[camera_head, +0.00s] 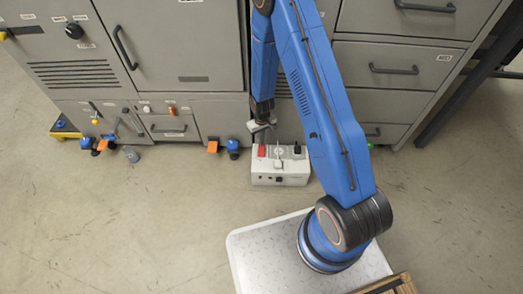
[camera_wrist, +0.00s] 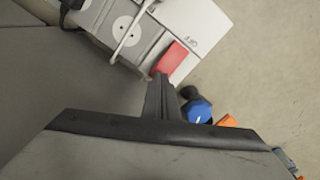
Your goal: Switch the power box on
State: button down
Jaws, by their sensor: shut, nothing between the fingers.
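The power box (camera_head: 280,178) is a pale box on the floor against the grey cabinets. Its red switch (camera_head: 262,151) is at the left of its top, with sockets and a plugged cable beside it. In the wrist view the red switch (camera_wrist: 170,59) lies beside a white panel (camera_wrist: 190,42) with small lettering that seems to read "OFF". My gripper (camera_head: 264,128) is above the box's left end. In the wrist view my gripper (camera_wrist: 160,80) is shut and empty, its tips right by the switch's near edge. I cannot tell whether they touch it.
Grey cabinets (camera_head: 180,50) with drawers stand close behind the box. Blue and orange items (camera_head: 213,146) sit on the floor left of the box, and more (camera_head: 98,145) lie farther left. A dark post (camera_head: 470,90) slants at the right.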

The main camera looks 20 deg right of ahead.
jog(key=shift+f, duration=0.9)
dwell(0.5)
jog(key=shift+r, duration=3.55)
